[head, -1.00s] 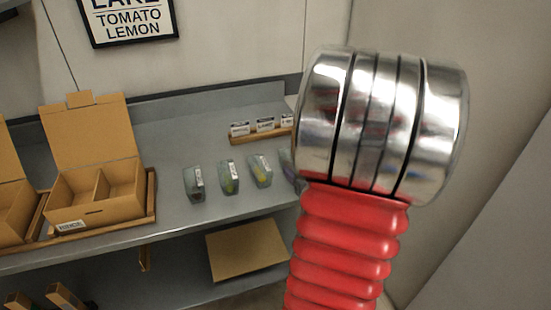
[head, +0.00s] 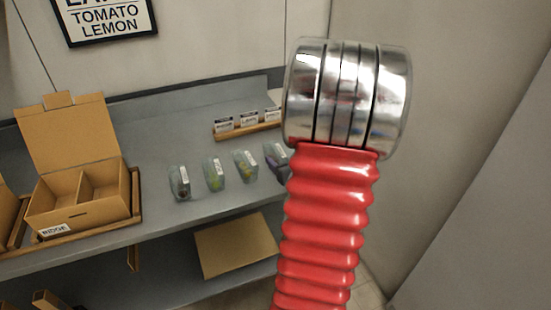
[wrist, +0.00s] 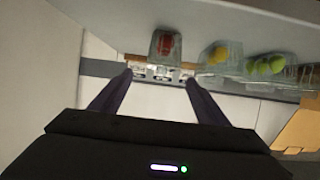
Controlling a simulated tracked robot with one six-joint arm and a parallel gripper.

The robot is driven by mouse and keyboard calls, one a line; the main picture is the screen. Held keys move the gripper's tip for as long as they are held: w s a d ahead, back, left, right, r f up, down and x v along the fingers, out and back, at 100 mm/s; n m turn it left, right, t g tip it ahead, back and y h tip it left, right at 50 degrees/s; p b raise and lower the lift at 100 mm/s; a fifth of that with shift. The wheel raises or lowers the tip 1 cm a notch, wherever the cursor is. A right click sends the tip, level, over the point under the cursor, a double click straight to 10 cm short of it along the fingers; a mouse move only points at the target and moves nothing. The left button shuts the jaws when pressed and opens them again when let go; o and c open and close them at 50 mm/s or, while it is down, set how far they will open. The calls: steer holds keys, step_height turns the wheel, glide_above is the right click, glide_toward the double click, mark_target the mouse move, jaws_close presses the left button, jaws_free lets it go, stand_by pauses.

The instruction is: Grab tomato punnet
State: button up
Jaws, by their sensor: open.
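The tomato punnet (wrist: 165,46), clear with red contents, is at the top centre of the wrist view, which shows the scene upside down. It lies just beyond and between the fingertips of my gripper (wrist: 159,77), which is open and empty. In the head view, the rightmost punnet (head: 273,151) appears to be this one; its contents are hard to make out. The dark purple gripper (head: 284,172) shows beside it, partly hidden by my red arm. I cannot tell whether they touch.
A yellow-filled punnet (head: 245,165), a green-filled one (head: 214,173) and a dark-filled one (head: 180,183) stand left on the grey shelf (head: 160,222). Label cards on a wooden strip (head: 248,131) are behind. An open divided carton (head: 78,211) is at left; a wall stands right.

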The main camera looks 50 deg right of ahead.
mark_target(275, 152)
steer(key=shift+x, duration=1.8)
steer(key=shift+w+f, duration=0.1)
steer(key=shift+f, duration=0.05)
steer(key=shift+x, duration=2.55)
steer(key=shift+a+f, duration=0.1)
steer(key=shift+c, duration=0.5)
steer(key=c, duration=1)
steer(key=shift+c, duration=0.2)
steer(key=shift+r, duration=5.05)
